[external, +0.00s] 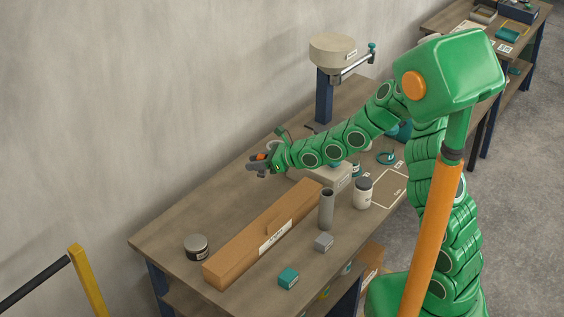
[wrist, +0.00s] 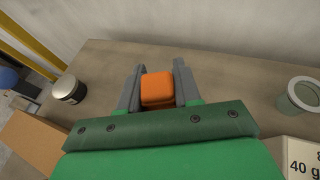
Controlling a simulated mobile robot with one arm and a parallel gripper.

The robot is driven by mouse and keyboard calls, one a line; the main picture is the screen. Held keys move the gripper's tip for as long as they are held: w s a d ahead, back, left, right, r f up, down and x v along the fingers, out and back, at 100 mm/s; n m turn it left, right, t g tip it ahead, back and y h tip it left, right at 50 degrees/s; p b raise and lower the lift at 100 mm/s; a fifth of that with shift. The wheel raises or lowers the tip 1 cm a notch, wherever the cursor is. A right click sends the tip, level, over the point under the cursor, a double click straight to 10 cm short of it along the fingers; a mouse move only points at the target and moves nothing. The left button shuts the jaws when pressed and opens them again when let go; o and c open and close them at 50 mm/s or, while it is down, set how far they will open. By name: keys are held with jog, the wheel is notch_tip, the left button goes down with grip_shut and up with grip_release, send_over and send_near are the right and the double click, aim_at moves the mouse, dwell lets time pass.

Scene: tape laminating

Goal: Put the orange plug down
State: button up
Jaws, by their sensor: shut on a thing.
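The orange plug (wrist: 157,91) is a small block with rounded edges. My gripper (wrist: 158,78) is shut on it, one grey finger on each side. In the external view my gripper (external: 257,163) is over the back part of the wooden table (external: 180,222), and the orange plug (external: 261,157) shows small between its fingers. The plug appears held above the table; the exact height is hard to tell.
A long brown box (external: 240,252) lies near the table's front, with a grey tube (external: 326,209), a white jar (external: 363,193), a grey block (external: 323,243) and a teal block (external: 288,278) nearby. A dark round tin (external: 196,247) stands at the left. The back left tabletop is clear.

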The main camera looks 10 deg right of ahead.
jog(key=w+a+f, duration=0.2)
jog(key=w, duration=0.1)
jog(key=w+a+f, duration=0.2)
jog(key=w+f, duration=0.1)
jog(key=w+a+f, duration=0.2)
jog(key=shift+w+f, duration=0.4)
jog(key=shift+w+a+f, duration=0.4)
jog(key=shift+f, duration=1.75)
jog(key=shift+f, duration=0.1)
jog(key=o, duration=1.1)
jog(key=shift+c, duration=0.2)
